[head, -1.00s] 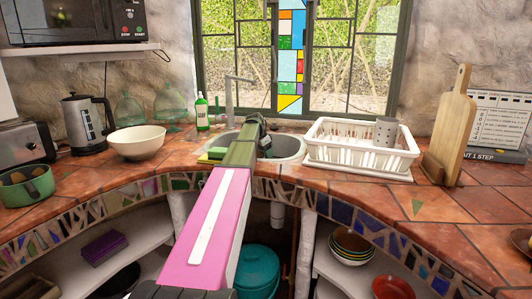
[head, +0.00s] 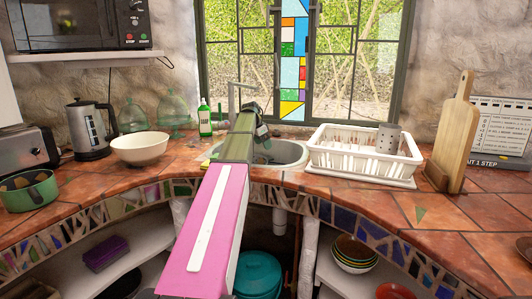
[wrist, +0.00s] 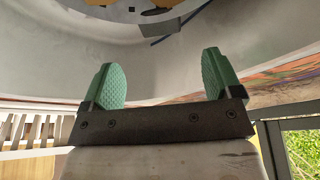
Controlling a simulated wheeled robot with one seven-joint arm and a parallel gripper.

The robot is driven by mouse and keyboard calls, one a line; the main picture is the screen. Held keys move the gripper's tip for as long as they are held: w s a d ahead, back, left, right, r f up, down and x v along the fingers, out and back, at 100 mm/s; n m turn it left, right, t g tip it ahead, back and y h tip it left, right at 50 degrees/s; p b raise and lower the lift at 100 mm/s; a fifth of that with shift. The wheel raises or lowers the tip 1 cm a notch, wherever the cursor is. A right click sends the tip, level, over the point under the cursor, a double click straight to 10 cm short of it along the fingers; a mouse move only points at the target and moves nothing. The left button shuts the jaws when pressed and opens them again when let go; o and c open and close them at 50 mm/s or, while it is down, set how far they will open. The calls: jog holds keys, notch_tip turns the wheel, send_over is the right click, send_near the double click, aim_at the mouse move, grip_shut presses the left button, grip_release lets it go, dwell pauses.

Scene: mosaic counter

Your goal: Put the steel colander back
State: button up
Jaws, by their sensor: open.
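I cannot pick out a steel colander with certainty in either view. My gripper (wrist: 160,84) is open in the wrist view, its two green pads wide apart with nothing between them. A smooth grey curved surface, apparently the wall of the sink (head: 290,153), lies beyond the pads. At the top edge of the wrist view is a partly cut-off round grey, yellow and dark piece (wrist: 150,8); I cannot tell what it is. In the head view my arm reaches over the sink and hides part of the basin; the fingertips are not clear there.
A white dish rack (head: 350,161) with a perforated grey cup (head: 388,138) stands right of the sink. A cutting board (head: 457,140) is further right. A white bowl (head: 140,148), a kettle (head: 88,128) and a green soap bottle (head: 204,118) stand left.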

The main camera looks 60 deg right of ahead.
jog(key=shift+v, duration=1.5)
